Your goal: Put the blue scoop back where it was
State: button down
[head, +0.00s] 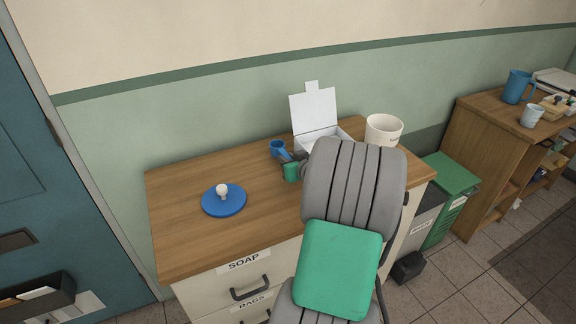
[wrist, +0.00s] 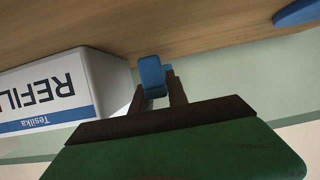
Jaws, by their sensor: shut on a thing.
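The blue scoop (head: 278,148) is at the tip of my gripper (head: 292,158), over the back of the wooden counter. In the wrist view the fingers of my gripper (wrist: 158,93) are shut on a blue part of the scoop (wrist: 152,74). Most of the scoop is hidden there, and I cannot tell whether it touches the counter. A white box (head: 315,112) with its lid raised stands just right of the scoop. Its side, printed REFILL, shows close by in the wrist view (wrist: 62,90). My arm hides the front of the box in the head view.
A blue round lid with a white knob (head: 223,200) lies on the counter (head: 185,235) at the left. A cream pot (head: 384,130) stands at the back right. Green wall is close behind. Bins (head: 450,175) and a shelf (head: 470,125) with mugs are further right.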

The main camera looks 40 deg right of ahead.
jog(key=shift+d+f, duration=0.1)
jog(key=shift+f, duration=1.3)
jog(key=c, duration=1.3)
grip_release()
jog(key=shift+s+r, duration=0.1)
jog(key=shift+r, duration=0.2)
jog(key=b+v, duration=0.1)
jog(key=v, duration=1.1)
jog(key=shift+f, duration=0.1)
